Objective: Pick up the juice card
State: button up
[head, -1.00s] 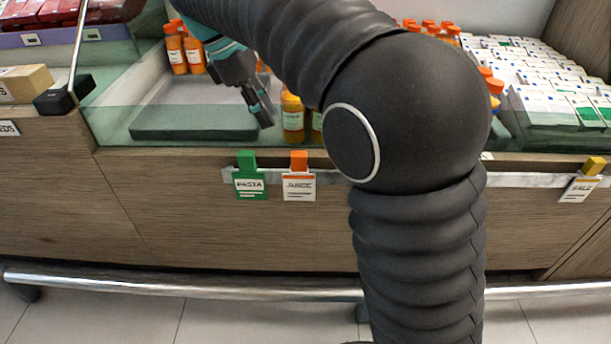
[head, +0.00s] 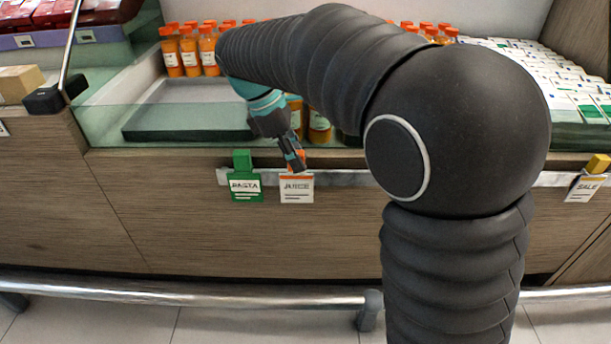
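The juice card (head: 297,188) is white with an orange stripe and the word JUICE. It hangs on the pale rail along the front of the shelf, with an orange clip at its top. My gripper (head: 296,163) points down at the top of this card, and its fingers overlap the orange clip in the picture. Part of the clip is hidden behind the fingers. I cannot tell whether the fingers touch the clip or are closed on it.
A green pasta card (head: 246,186) hangs close to the left on the same rail (head: 340,177). A sale card (head: 586,188) hangs far right. Orange juice bottles (head: 188,52) and a dark green tray (head: 190,122) stand behind the glass edge. A metal bar (head: 180,294) runs low in front.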

grip_shut()
dwell(0.3)
